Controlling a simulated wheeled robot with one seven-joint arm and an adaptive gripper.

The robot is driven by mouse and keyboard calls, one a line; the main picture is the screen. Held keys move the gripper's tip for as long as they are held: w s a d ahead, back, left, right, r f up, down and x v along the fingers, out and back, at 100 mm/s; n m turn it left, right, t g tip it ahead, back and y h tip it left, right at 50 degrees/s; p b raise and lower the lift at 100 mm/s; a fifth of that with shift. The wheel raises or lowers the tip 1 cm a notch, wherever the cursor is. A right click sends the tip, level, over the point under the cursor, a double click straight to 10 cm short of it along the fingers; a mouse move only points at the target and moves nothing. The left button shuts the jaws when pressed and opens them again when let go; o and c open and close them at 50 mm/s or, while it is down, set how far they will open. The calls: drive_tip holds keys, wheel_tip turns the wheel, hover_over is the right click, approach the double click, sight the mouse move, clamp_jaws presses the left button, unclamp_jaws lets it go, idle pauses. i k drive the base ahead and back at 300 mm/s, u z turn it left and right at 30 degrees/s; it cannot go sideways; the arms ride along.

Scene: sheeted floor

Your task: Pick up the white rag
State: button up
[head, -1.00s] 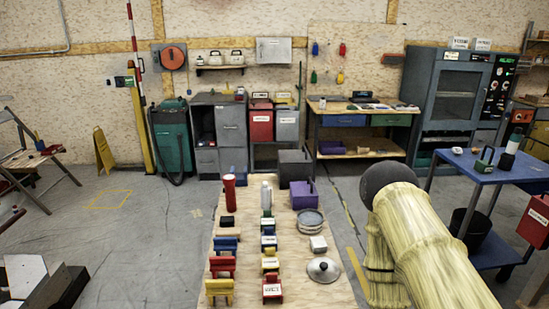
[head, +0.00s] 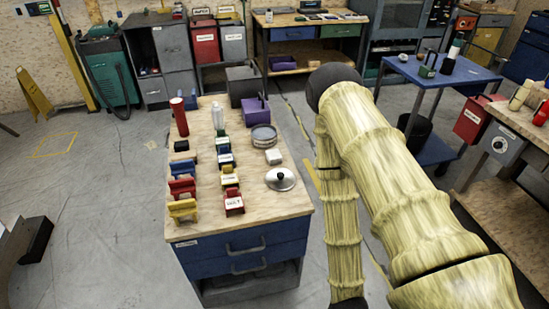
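A small white folded item (head: 274,157), which looks like the white rag, lies on the wooden top of the blue workbench (head: 245,245). It sits between a stack of grey round discs (head: 264,137) and a silver lid with a black knob (head: 281,179). It is too small to make out its weave or folds. My arm, in a yellowish sleeve, is folded at the right of the workbench, apart from the white item. My gripper does not show in the head view.
On the bench stand a red flashlight (head: 179,116), a clear bottle (head: 218,117), a purple bin (head: 255,112) and several small coloured holders left of the white item. A blue cart (head: 448,77) stands at the right. Grey floor is free at left.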

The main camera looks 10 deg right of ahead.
sight(273, 157)
drive_tip(key=k, duration=0.5)
drive_tip(key=z, duration=1.55)
drive_tip(key=i, duration=1.2)
drive_tip(key=u, duration=1.6)
